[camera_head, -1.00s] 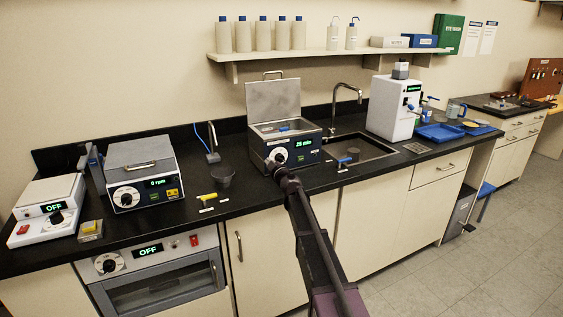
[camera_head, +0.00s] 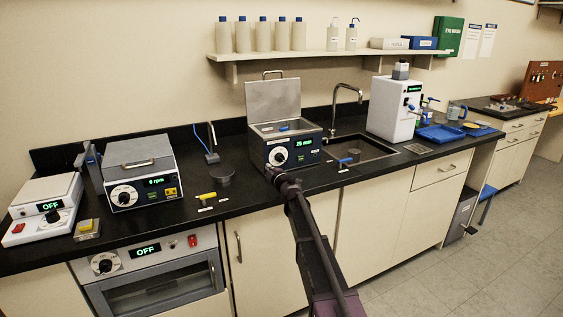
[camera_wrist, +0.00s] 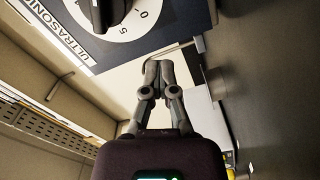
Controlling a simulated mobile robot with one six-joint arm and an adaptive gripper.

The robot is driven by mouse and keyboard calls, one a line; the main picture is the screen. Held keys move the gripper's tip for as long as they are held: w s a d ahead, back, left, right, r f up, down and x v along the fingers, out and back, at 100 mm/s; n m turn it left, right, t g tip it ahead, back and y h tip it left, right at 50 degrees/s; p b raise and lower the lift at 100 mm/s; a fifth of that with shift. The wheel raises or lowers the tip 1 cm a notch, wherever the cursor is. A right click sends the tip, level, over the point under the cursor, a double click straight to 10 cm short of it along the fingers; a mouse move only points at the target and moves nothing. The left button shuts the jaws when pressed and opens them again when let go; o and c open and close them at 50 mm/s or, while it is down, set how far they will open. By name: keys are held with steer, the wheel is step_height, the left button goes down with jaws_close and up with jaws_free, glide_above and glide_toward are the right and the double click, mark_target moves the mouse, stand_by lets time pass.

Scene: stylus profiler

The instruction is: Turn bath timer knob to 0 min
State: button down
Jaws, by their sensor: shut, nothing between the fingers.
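The ultrasonic bath (camera_head: 286,133) stands on the counter beside the sink with its lid raised. Its display (camera_head: 304,143) reads 25 min in green. The white timer dial with its dark knob (camera_head: 278,156) is on the left of its front panel. In the wrist view the dial (camera_wrist: 132,22) shows the marks 0 and 5, and the dark knob (camera_wrist: 103,12) is cut off by the top edge. My gripper (camera_head: 272,172) is shut and empty, just in front of and below the dial. Its fingers (camera_wrist: 155,66) are together in the wrist view, apart from the knob.
A dark beaker (camera_head: 223,178) and a yellow-handled item (camera_head: 206,197) lie to the left of the bath. The sink (camera_head: 362,152) with its tall faucet (camera_head: 347,95) is to the right. A centrifuge-like box (camera_head: 142,172) stands farther left.

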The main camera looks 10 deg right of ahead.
steer(key=c, duration=1.4)
jaws_free()
steer(key=c, duration=1.2)
jaws_free()
steer(key=shift+o, duration=0.2)
steer(key=shift+r, duration=0.1)
steer(key=shift+r+m+p, duration=0.65)
steer(key=shift+m+p, duration=0.1)
steer(key=shift+m, duration=0.35)
steer(key=shift+a+r+m+p, duration=0.1)
steer(key=shift+r+m+p, duration=0.5)
steer(key=shift+m, duration=0.7)
